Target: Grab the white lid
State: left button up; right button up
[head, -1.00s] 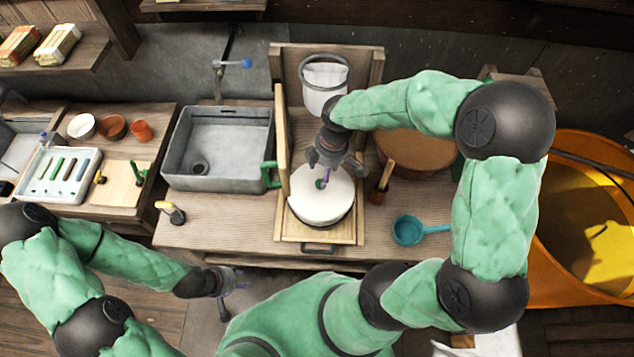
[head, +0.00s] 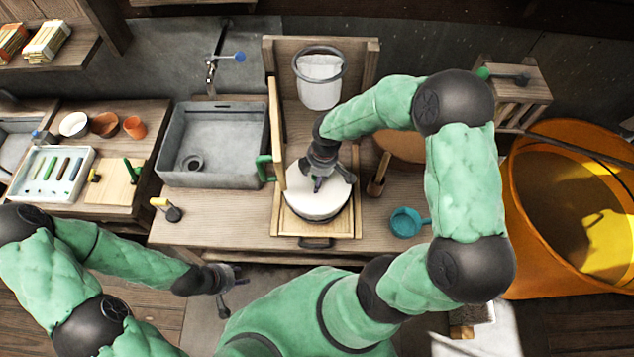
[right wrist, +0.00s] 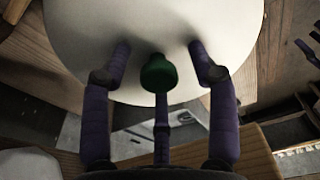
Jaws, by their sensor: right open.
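The round white lid (head: 318,205) lies on a dark-rimmed round vessel in a wooden frame at the middle of the bench. In the right wrist view the lid (right wrist: 150,25) fills the upper part, with a green knob (right wrist: 158,73) standing on it. My right gripper (head: 319,184) is over the lid, pointing down. In the right wrist view its purple fingers (right wrist: 160,80) are spread around the knob, with a gap on each side. In the head view the knob is mostly hidden by the gripper. My left gripper (head: 228,287) hangs in front of the bench, away from the lid.
A wooden board (head: 275,135) with a green handle stands upright left of the lid. A grey sink (head: 214,145) is further left. A teal ladle (head: 408,222) lies on the right of the bench. A large orange tub (head: 520,190) stands at the far right.

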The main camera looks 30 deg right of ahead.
jog(key=shift+c, duration=0.3)
grip_shut()
jog(key=shift+r, duration=0.1)
